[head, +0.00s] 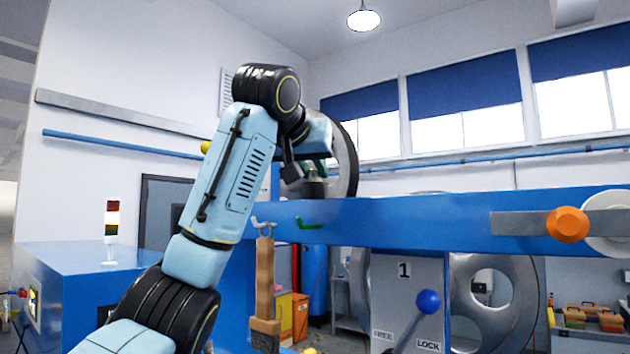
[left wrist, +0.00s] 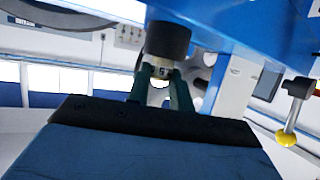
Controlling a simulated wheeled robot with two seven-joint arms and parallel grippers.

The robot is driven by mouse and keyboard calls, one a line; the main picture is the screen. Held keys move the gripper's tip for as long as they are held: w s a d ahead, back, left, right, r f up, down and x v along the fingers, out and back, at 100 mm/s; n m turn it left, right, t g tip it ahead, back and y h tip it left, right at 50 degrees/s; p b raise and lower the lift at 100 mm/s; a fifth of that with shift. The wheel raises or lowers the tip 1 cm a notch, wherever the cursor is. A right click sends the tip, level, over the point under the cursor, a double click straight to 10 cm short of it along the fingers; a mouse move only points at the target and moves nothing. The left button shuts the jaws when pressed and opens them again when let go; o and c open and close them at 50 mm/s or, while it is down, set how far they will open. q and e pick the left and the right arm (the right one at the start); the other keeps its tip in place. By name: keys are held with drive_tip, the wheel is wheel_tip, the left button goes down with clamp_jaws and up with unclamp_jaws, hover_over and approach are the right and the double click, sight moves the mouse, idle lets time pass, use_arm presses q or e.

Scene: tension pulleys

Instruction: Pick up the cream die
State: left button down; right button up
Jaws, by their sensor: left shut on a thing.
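My left gripper (head: 316,168) is at the far side of the blue beam (head: 400,222), partly hidden by my own wrist. In the left wrist view its two dark fingers (left wrist: 160,88) are shut on the cream die (left wrist: 159,71), a small pale piece with a dark mark. A black cylinder (left wrist: 168,40) adjoins the die at its beam side, and it shows just above the beam in the head view (head: 314,188). I cannot tell whether the die sits in the cylinder or only touches it. My right gripper is not in view.
A large wheel (head: 347,165) stands behind my left gripper. A wooden-handled brush (head: 265,280) and a green hook (head: 310,224) hang at the beam. A blue-knobbed lever (head: 428,302) and an orange knob (head: 567,224) are to the right. A blue cabinet (head: 75,275) stands left.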

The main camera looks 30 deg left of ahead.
use_arm(q)
drive_tip(key=shift+r, duration=0.1)
wheel_tip(320, 180, up, 10)
idle(0.8)
